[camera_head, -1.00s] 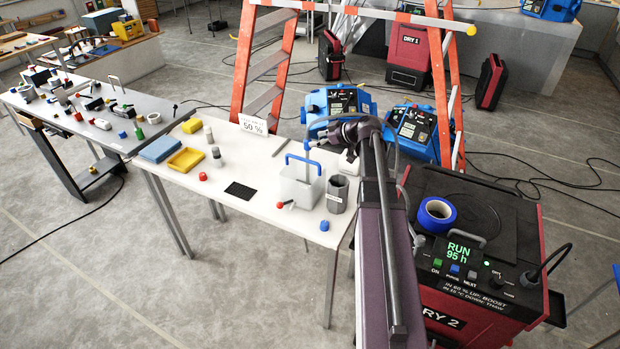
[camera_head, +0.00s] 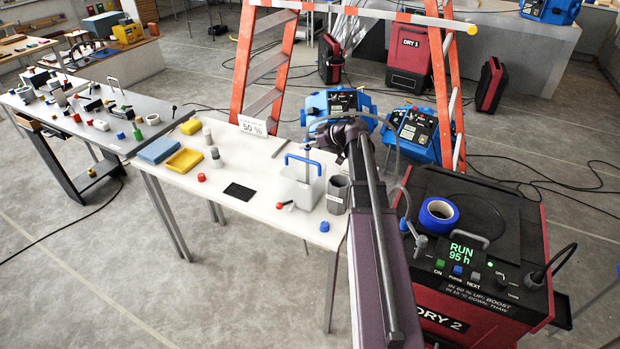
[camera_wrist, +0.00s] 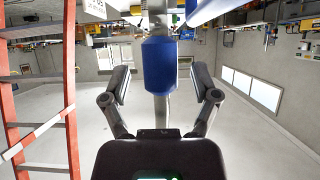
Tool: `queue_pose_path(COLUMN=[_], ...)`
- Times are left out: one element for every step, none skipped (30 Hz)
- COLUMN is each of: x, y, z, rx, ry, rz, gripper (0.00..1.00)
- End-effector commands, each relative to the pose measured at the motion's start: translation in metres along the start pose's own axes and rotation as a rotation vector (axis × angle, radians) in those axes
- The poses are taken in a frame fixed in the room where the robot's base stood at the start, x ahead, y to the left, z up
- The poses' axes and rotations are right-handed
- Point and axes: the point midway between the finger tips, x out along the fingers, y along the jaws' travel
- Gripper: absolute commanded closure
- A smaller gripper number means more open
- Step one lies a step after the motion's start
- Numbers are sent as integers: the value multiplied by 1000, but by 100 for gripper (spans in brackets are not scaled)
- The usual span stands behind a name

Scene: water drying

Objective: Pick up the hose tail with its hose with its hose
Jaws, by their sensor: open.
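The hose tail appears as a blue sleeve on a grey stem (camera_wrist: 160,65) in the wrist view, between my open fingers, with a gap on both sides. In the head view its small blue part (camera_head: 307,147) shows above the clear container with the blue handle (camera_head: 298,188); its lower end is hard to make out. A pale hose (camera_head: 398,155) arches behind my wrist and comes down by the red dryer (camera_head: 470,320). My gripper (camera_wrist: 160,82) is open and empty. In the head view my wrist hides most of it, just above and right of the container.
A grey cup (camera_head: 338,195) stands right of the container on the white table (camera_head: 225,208). Yellow and blue trays, small parts and a 50 % sign (camera_head: 252,126) share the table. An orange ladder (camera_head: 245,75) and blue machines (camera_head: 412,130) stand behind.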

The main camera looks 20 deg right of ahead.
Motion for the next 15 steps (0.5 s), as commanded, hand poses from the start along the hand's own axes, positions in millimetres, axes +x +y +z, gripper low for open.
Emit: queue_pose_path(x=[0,0,0,0,0,0,0,0,0,0,0,0,0,0,0], y=[0,0,0,0,0,0,0,0,0,0,0,0,0,0,0], z=[0,0,0,0,0,0,0,0,0,0,0,0,0,0,0], rx=[0,0,0,0,0,0,0,0,0,0,0,0,0,0,0], ry=[0,0,0,0,0,0,0,0,0,0,0,0,0,0,0], rz=[0,0,0,0,0,0,0,0,0,0,0,0,0,0,0], gripper=[25,34,46,55,64,76,84,93,100,100,100,100,100,100,100])
